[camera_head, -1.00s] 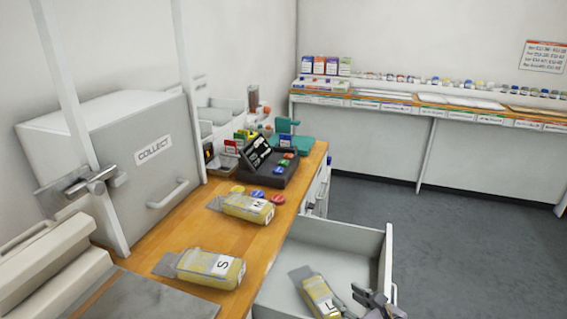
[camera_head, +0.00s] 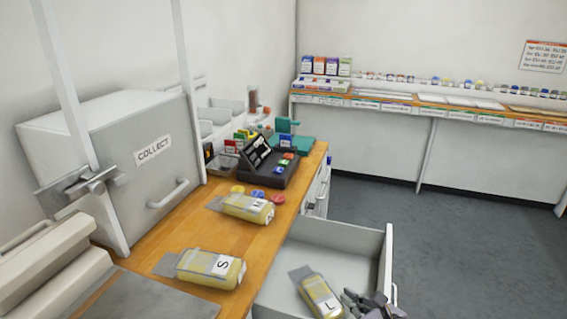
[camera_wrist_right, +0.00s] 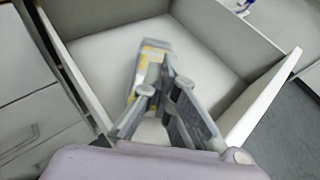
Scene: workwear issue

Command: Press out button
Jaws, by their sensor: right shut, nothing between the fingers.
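A dark device (camera_head: 268,165) with a tilted screen stands on the wooden counter; red, blue and green keys (camera_head: 285,161) show on it. Yellow (camera_head: 237,189), blue (camera_head: 258,194) and red (camera_head: 278,198) round pieces lie in front of it. No label reading "out" is legible, so I cannot tell which is the out button. My right gripper (camera_head: 366,303) is at the open drawer, low in the head view, far from the device. In the wrist view its fingers (camera_wrist_right: 174,82) are shut and empty, in front of the L bag (camera_wrist_right: 150,68).
The open drawer (camera_head: 336,244) juts out from the counter and holds the L bag (camera_head: 321,297). Bags marked S (camera_head: 205,268) and M (camera_head: 243,208) lie on the counter. A grey COLLECT box (camera_head: 150,160) stands left. The floor at right is clear.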

